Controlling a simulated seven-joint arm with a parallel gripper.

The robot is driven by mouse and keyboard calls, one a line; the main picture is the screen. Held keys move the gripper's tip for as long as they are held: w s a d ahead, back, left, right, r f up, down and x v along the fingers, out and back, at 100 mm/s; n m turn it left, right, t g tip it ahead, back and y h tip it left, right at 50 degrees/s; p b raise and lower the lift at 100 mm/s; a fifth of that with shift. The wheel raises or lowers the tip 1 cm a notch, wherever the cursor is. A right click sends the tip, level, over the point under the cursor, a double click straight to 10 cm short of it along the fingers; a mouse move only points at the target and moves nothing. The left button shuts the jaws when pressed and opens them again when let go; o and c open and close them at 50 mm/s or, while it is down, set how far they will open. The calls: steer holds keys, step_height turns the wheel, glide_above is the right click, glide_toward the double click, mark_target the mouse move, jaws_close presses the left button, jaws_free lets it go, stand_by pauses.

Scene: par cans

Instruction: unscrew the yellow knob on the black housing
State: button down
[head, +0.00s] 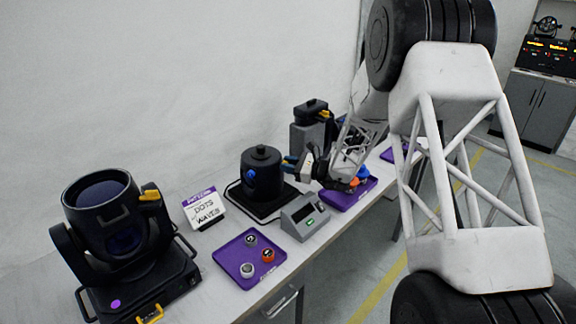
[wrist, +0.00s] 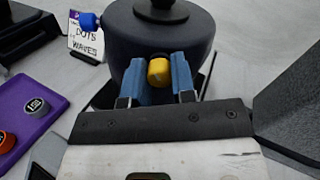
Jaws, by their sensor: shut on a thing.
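The black housing (head: 262,158) is a round drum with a small cap on top, standing on a dark base in the middle of the bench. It fills the top middle of the wrist view (wrist: 205,32). The yellow knob (wrist: 158,70) sticks out from its side toward me. My gripper (wrist: 160,62) has its two blue fingers on either side of the knob and is shut on it. In the head view my gripper (head: 288,163) reaches the housing from the right, and the knob is mostly hidden there. A blue knob (head: 249,176) sits on another side of the housing.
A purple tray (head: 228,259) with several small caps lies in front. A grey box with a display (head: 303,215) stands right of it. A sign (head: 204,208) and a large black lamp (head: 118,240) are at the left. Another purple tray (head: 333,201) lies under my arm.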

stand_by(0.3)
steer(key=c, duration=0.9)
jaws_free()
steer(key=shift+c, duration=0.2)
steer(key=shift+d, duration=0.1)
steer(key=v, duration=0.7)
steer(key=shift+s+d, duration=0.15)
steer(key=shift+d, duration=0.15)
